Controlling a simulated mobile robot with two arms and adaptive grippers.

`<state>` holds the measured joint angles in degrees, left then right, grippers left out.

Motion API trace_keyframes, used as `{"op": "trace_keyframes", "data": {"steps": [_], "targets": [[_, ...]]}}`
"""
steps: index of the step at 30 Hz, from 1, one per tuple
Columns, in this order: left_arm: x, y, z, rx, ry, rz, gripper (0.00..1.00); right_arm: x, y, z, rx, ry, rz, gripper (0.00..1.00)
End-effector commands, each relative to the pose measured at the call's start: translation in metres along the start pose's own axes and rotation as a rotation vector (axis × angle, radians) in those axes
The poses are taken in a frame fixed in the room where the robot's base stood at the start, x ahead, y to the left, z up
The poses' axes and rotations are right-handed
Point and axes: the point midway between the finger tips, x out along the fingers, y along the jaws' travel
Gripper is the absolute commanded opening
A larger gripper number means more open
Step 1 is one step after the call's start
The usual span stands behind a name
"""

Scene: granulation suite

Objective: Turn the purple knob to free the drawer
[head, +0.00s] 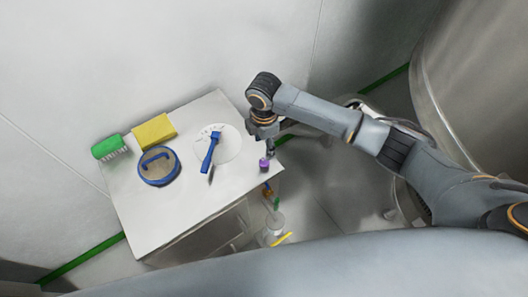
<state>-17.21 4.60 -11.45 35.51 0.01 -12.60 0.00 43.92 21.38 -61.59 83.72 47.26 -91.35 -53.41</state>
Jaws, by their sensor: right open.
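The purple knob (264,163) stands at the right edge of the white cabinet's top (180,218). My right gripper (270,150) reaches in from the right and points down just above the knob. It is open, and a small gap seems to lie between its fingertips and the knob; contact is hard to judge. The drawer is not clearly seen; the cabinet's front (205,242) shows only at a steep angle. My left gripper is not in view.
On the cabinet top are a green brush (108,147), a yellow block (154,131), a blue-rimmed round lid (158,167) and a blue-handled tool (209,154) on a white dial. A clear container (272,230) with coloured items stands below at right. Large metal vessels fill the right.

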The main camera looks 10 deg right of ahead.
Motion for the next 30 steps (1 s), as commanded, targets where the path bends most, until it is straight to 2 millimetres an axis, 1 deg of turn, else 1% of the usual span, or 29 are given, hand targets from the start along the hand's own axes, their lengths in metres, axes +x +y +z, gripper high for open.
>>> {"op": "trace_keyframes", "data": {"steps": [1, 3, 8, 25, 30], "targets": [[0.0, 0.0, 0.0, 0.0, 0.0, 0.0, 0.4, -0.008, 0.0, 0.0, -0.001, 0.0, 0.001, 0.56], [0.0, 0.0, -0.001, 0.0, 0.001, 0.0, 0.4, -0.017, 0.0, 0.0, -0.002, 0.0, 0.001, 0.56], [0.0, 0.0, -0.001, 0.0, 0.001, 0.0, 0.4, -0.026, 0.0, 0.0, -0.001, 0.0, 0.0, 0.56], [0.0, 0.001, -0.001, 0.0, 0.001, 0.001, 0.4, -0.027, 0.0, 0.0, -0.001, 0.0, -0.001, 0.56], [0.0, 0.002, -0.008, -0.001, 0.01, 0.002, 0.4, -0.027, -0.001, -0.001, -0.001, 0.0, -0.002, 0.56]]}}
